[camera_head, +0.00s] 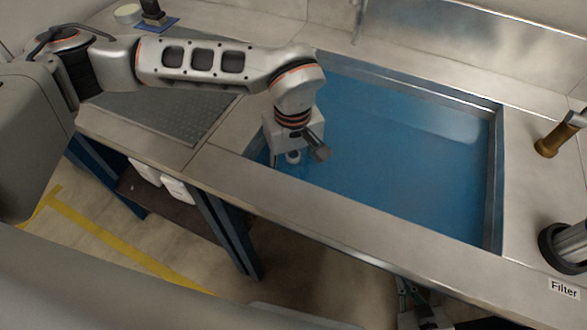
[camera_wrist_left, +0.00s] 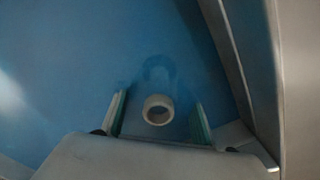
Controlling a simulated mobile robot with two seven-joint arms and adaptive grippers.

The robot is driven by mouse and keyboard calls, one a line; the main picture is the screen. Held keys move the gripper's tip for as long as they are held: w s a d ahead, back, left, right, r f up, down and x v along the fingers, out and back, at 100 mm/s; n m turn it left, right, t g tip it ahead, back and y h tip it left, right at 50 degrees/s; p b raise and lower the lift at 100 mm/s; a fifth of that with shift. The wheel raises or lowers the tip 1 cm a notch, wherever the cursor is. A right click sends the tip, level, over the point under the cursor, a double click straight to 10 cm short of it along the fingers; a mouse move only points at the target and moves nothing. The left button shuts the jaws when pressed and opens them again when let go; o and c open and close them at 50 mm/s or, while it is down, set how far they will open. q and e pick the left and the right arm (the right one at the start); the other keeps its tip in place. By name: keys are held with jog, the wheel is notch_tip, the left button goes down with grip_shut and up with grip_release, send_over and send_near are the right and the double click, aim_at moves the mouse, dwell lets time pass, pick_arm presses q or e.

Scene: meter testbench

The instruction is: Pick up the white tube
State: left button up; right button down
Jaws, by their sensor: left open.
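The white tube (camera_wrist_left: 158,110) shows in the left wrist view as a short ring-shaped end against the blue floor of the basin. It lies between the two green-edged fingers of my left gripper (camera_wrist_left: 158,115), with a gap on either side. In the head view the white tube (camera_head: 293,156) is a small pale shape just under my left gripper (camera_head: 291,150), which reaches down into the near left part of the basin. The left gripper is open. A gripper at the bottom edge of the head view, my right one (camera_head: 425,315), is only partly seen.
The blue basin (camera_head: 400,150) has a raised metal rim on the bench (camera_head: 330,220); its wall is close to my left gripper. A brass-coloured fitting (camera_head: 556,137) and a dark round holder (camera_head: 565,245) by a "Filter" label (camera_head: 564,289) stand at right. The basin's middle is clear.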

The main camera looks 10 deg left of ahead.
pick_arm(q)
jog(key=shift+d+f, duration=0.1)
jog(key=shift+f, duration=0.65)
grip_shut()
jog(key=shift+r, duration=0.1)
